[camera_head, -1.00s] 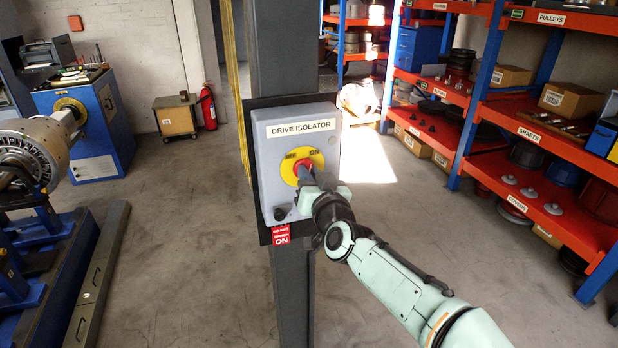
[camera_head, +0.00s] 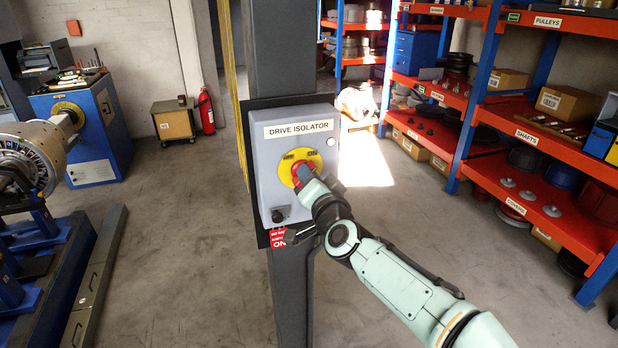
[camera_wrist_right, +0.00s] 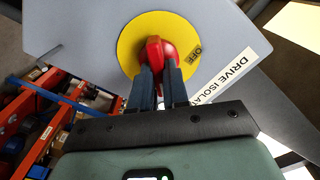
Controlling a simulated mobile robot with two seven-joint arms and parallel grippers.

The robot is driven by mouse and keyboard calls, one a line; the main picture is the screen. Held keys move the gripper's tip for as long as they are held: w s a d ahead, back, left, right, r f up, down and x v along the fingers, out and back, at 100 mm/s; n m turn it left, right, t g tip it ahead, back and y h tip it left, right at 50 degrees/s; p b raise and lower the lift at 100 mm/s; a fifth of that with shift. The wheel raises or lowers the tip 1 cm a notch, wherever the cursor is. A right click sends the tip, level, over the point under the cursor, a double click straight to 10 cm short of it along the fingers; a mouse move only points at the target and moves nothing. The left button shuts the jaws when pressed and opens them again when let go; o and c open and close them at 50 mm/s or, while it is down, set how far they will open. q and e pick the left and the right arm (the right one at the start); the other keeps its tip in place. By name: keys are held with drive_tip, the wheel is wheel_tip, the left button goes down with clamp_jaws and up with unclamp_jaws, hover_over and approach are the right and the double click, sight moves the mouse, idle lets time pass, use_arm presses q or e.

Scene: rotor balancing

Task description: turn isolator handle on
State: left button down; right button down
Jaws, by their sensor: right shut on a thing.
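The grey drive isolator box (camera_head: 270,155) is fixed to a dark post. A yellow disc (camera_head: 308,154) on its front carries OFF and ON marks and the red isolator handle (camera_head: 298,169). My right gripper (camera_head: 304,176) is shut on the handle and covers part of it in the head view. In the right wrist view, the two dark fingers (camera_wrist_right: 159,85) hold the red handle (camera_wrist_right: 154,54) over the yellow disc (camera_wrist_right: 130,45); the OFF mark shows at its right. My left gripper is in neither view.
Orange shelves (camera_head: 540,132) stand at the right. A blue machine frame (camera_head: 40,250) is at the left.

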idle(0.4)
drive_tip(key=c, duration=1.1)
unclamp_jaws()
drive_tip(key=shift+s, duration=0.1)
drive_tip(key=b+v, duration=0.1)
drive_tip(key=v, duration=1.2)
drive_tip(key=shift+s, duration=0.1)
